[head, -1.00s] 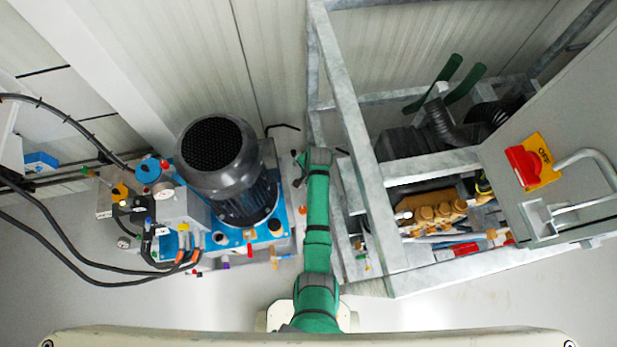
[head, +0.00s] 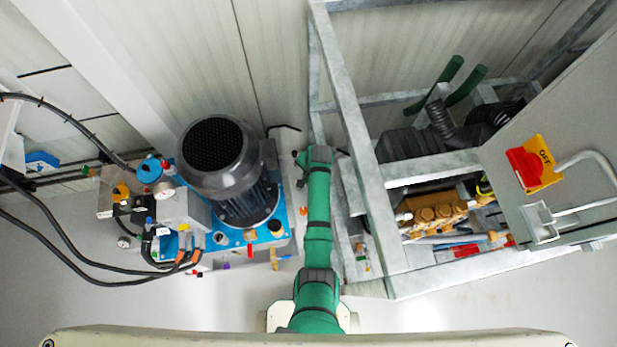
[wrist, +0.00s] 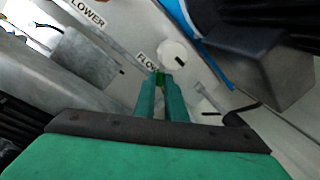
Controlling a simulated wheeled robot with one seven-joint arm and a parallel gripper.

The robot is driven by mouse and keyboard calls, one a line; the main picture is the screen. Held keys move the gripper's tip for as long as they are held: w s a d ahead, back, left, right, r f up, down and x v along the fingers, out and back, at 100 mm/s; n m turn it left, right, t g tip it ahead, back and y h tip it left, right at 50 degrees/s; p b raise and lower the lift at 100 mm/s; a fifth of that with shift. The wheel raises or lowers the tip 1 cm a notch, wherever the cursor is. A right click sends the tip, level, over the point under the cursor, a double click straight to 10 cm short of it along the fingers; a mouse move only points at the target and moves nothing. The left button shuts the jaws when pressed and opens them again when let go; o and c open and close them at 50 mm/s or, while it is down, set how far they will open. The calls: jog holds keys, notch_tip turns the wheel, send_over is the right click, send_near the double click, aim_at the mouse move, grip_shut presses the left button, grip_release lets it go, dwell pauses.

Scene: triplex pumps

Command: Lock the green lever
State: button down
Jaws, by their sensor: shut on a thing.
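My gripper (wrist: 161,98) reaches forward in the wrist view, with its two green fingers close together. The fingers are shut on the green lever (wrist: 161,76), of which only a small dark green piece shows at the fingertips. In the head view my green arm reaches up between the two machines, and the gripper and lever cannot be made out there.
A white round part (wrist: 172,53) is just beyond the fingertips. A black handle (wrist: 242,116) lies to their right. A grey block (wrist: 88,58) is at left. In the head view, a dark motor (head: 217,155) stands left of my arm and a galvanised frame (head: 355,130) stands close on its right.

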jog(key=c, duration=1.8)
grip_release()
jog(key=shift+r, duration=0.1)
notch_tip(320, 180, up, 10)
jog(key=s+d, duration=0.1)
jog(key=shift+s+d+r, duration=0.15)
jog(key=shift+d+r, duration=0.05)
jog(key=shift+d, duration=0.05)
jog(key=shift+s, duration=0.15)
jog(key=s+a+f+n+t, duration=0.1)
jog(key=s+a+n+t, duration=0.15)
jog(key=s, duration=0.55)
jog(key=s+a+f+n+t, duration=0.15)
jog(key=s+t, duration=0.25)
jog(key=s, duration=0.5)
jog(key=s+d+r+n+t, duration=0.1)
jog(key=s+r+t, duration=0.1)
jog(key=s+r, duration=0.3)
jog(key=s+d+r+n+t+h, duration=0.1)
jog(key=s+r, duration=0.4)
jog(key=r, duration=0.8)
jog(key=s+d+r+n+t, duration=0.1)
jog(key=s+r+t, duration=0.3)
jog(key=r, duration=0.5)
jog(key=shift+s+r+n+h, duration=0.3)
jog(key=shift+s+n, duration=0.5)
jog(key=shift+s, duration=0.3)
